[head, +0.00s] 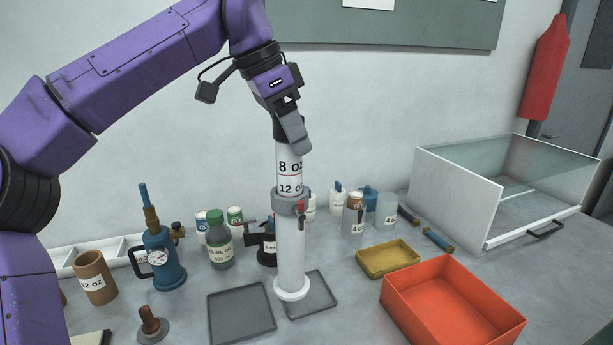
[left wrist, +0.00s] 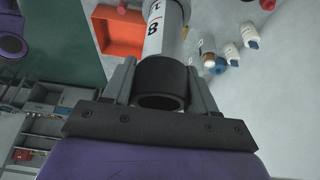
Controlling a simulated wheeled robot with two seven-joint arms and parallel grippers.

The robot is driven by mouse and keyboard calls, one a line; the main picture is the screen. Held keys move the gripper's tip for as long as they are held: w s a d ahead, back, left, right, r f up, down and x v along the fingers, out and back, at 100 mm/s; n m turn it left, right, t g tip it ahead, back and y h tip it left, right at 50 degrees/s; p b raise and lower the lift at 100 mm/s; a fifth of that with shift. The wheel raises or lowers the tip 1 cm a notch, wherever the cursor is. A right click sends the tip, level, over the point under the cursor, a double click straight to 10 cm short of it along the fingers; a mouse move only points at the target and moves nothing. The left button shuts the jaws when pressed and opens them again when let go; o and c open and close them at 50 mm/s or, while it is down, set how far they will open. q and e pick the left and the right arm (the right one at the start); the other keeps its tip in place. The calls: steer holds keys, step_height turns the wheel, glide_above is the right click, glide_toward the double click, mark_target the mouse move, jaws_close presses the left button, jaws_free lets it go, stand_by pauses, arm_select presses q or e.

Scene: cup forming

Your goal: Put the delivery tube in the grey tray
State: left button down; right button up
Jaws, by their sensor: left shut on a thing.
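The delivery tube (head: 290,245) appears to be the tall white upright cylinder marked 8 oz and 12 oz, with a grey collar, a small red lever and a flared foot. My left gripper (head: 290,128) is shut at its top end. In the left wrist view the fingers (left wrist: 161,88) close on a dark hollow ring (left wrist: 161,75), with the white tube running away beyond it. A flat grey tray (head: 240,312) lies left of the foot. Another grey tray (head: 318,293) lies behind and right of the foot. I cannot tell whether the foot touches anything. My right gripper is not seen.
An orange bin (head: 450,300) and a yellow tray (head: 387,259) stand to the right. A glass-sided white case (head: 500,190) is farther right. Several bottles, a blue pot (head: 162,262) and a brown 12 oz cup (head: 95,278) crowd the back and left.

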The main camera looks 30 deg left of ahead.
arm_select(q)
steer(key=w+a+f+p, duration=0.2)
steer(key=w+f+p, duration=0.3)
steer(key=w+f, duration=0.4)
steer(key=shift+a+f, duration=0.2)
steer(key=shift+f, duration=0.7)
steer(key=shift+c, duration=1.7)
jaws_free()
